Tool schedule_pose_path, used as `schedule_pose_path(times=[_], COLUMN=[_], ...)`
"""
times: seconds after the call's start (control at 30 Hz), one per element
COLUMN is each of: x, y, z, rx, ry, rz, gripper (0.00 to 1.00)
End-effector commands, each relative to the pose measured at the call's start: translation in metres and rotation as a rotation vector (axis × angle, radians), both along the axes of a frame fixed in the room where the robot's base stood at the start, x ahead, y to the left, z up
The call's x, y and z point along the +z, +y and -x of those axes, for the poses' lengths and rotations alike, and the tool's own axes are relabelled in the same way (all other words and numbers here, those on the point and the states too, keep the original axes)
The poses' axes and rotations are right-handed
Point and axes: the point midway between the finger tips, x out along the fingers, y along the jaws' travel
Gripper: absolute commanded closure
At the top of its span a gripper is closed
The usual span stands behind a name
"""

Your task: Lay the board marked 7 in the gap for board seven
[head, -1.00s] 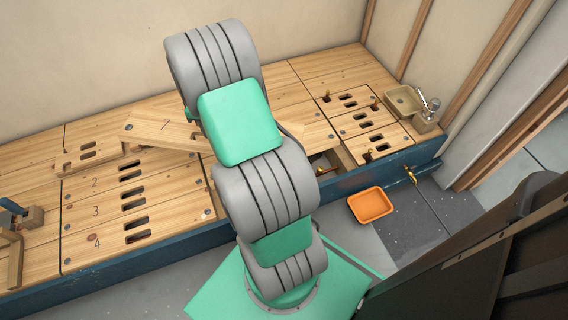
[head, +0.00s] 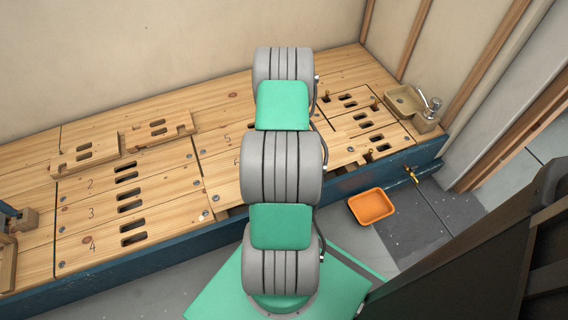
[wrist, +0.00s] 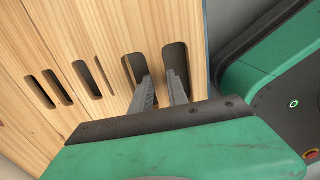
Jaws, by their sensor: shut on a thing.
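My gripper (wrist: 160,92) has its two fingers down in the paired slots of a wooden board (wrist: 155,30) and is shut on it. The number on this board does not show; it matches the board marked 7 carried earlier. In the wrist view its edge partly covers a slot of the neighbouring board, so it seems to lie over or just above it. In the head view my arm hides the gripper and most of the board; its left end (head: 224,184) shows below the 6 mark.
Fixed boards marked 2, 3 and 4 (head: 85,215) lie left of the gap. Two loose slotted boards (head: 158,131) lie on the bench behind them. A sink (head: 403,101) stands at the right end; an orange tray (head: 371,207) is on the floor.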

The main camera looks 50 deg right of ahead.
Motion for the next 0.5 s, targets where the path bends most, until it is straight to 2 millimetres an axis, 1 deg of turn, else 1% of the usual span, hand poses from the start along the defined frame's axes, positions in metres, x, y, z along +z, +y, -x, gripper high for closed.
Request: schedule_pose_path(times=[0.03,0.5], x=[-0.005,-0.039], y=[-0.001,-0.001], z=[-0.001,-0.001], rx=[0.000,-0.001], ry=[-0.001,-0.001], rz=[0.002,0.002], gripper=[1.00,1.00])
